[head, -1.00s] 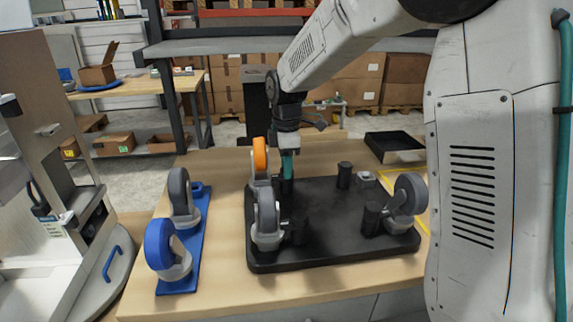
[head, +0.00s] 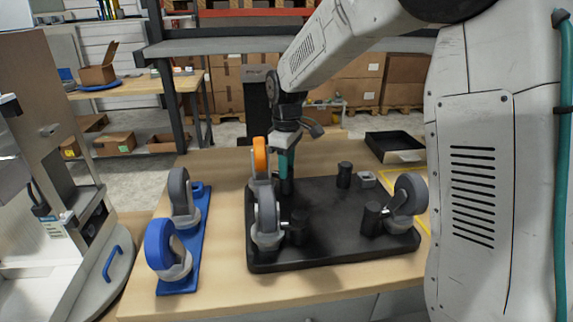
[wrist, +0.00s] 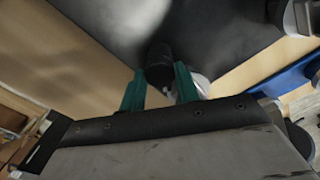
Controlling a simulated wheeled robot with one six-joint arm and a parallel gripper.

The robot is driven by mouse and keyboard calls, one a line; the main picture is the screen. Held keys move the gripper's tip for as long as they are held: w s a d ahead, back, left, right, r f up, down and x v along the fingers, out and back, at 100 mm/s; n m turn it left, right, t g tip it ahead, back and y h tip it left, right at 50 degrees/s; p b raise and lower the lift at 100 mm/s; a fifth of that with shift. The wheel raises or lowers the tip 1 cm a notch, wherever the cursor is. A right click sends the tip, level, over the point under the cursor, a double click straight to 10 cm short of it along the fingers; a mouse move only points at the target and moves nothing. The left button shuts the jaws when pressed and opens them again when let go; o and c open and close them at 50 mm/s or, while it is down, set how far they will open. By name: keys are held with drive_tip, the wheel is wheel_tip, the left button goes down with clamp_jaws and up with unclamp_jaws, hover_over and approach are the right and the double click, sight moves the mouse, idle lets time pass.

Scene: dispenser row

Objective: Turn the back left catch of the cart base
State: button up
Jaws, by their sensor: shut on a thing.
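The cart base (head: 330,247) is a black plate lying on the wooden table. Its back left catch (wrist: 160,62) is a dark upright cylinder, mostly hidden behind the fingers in the head view. My gripper (head: 285,163), with teal fingers, points down at the back left corner and is shut on this catch. In the wrist view, a finger of my gripper (wrist: 160,85) stands on each side of it. An orange-wheeled caster (head: 260,158) sits just left of the catch.
Other dark catches stand at the back right (head: 344,174), front left (head: 299,227) and front right (head: 371,217). Grey casters sit at the front left (head: 267,222) and right (head: 408,196). A blue rack (head: 193,262) holds two casters. A black tray (head: 393,157) lies behind.

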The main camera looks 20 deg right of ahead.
drive_tip(key=shift+m, duration=1.3)
drive_tip(key=o, duration=1)
drive_tip(key=shift+r, duration=3.95)
